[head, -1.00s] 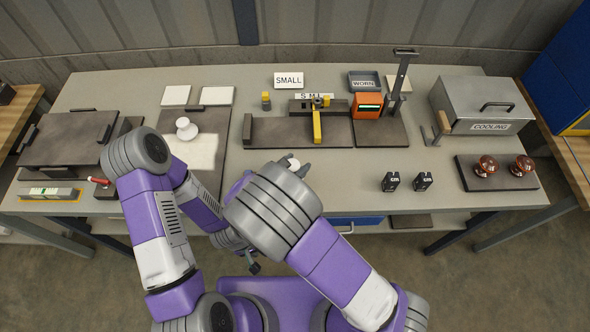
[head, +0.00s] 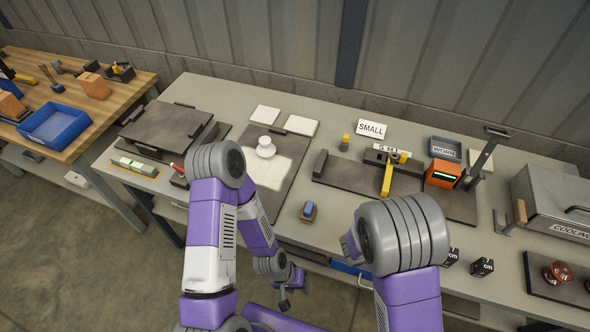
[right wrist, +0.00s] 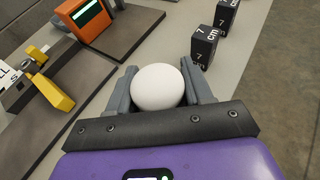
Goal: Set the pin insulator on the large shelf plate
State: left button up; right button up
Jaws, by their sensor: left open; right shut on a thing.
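My right gripper (right wrist: 160,88) is shut on a smooth white rounded piece (right wrist: 158,88), seen end-on in the right wrist view; it appears to be the pin insulator, its lower part hidden. In the head view my right wrist hides most of that gripper and the piece. My left gripper (head: 287,284) is open and empty, low in front of the table edge. A raised dark plate (head: 165,128) stands at the table's left; I cannot tell if it is the large shelf plate. A white insulator (head: 265,147) stands on a pale patch of a dark plate (head: 290,168) beside it.
A SMALL sign (head: 371,129) stands behind a dark fixture with a yellow bar (head: 386,180). An orange device (head: 442,174), a COOLING box (head: 560,205) and black blocks (head: 482,267) are at right. A small blue-topped block (head: 308,211) lies near the front edge.

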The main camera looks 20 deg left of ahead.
aim_at(253, 179)
jog(key=k, duration=0.9)
jog(key=u, duration=2.6)
jog(key=i, duration=1.65)
jog(key=z, duration=2.1)
jog(key=i, duration=0.5)
jog(key=z, duration=0.05)
